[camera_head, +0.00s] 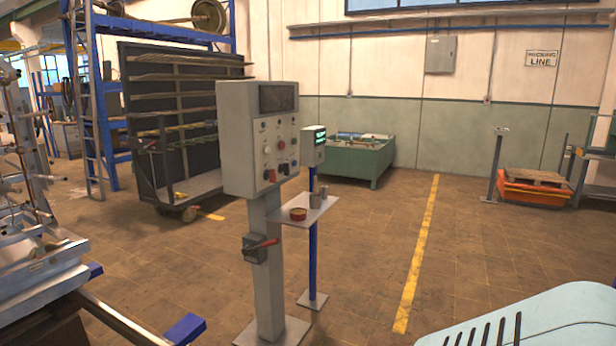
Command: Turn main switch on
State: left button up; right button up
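A grey control cabinet (245,139) stands upright on a grey post (268,290) near the middle of the view. Its front has a dark display window (277,98) and several knobs and buttons, some of them red. A dark switch box (255,251) with a red handle (265,243) is fixed to the post below the cabinet. The handle points to the right and slightly upward. No label is readable, so I cannot tell for certain which control is the main switch. Neither of my grippers is in view.
A small shelf (318,209) with a red round dish (298,214) and grey cups juts out beside the post. A blue stand (313,262) carries a small screen. Metal equipment (45,270) fills the left edge; a light-blue housing (560,318) is bottom right.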

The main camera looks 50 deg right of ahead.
aim_at(271, 175)
jog(key=z, duration=1.5)
jog(key=i+l, duration=0.65)
jog(key=i+l+u, duration=0.1)
jog(key=i+l, duration=1.2)
jog(key=i+l+u, duration=0.15)
jog(key=i+l, duration=0.5)
jog(key=l, duration=0.15)
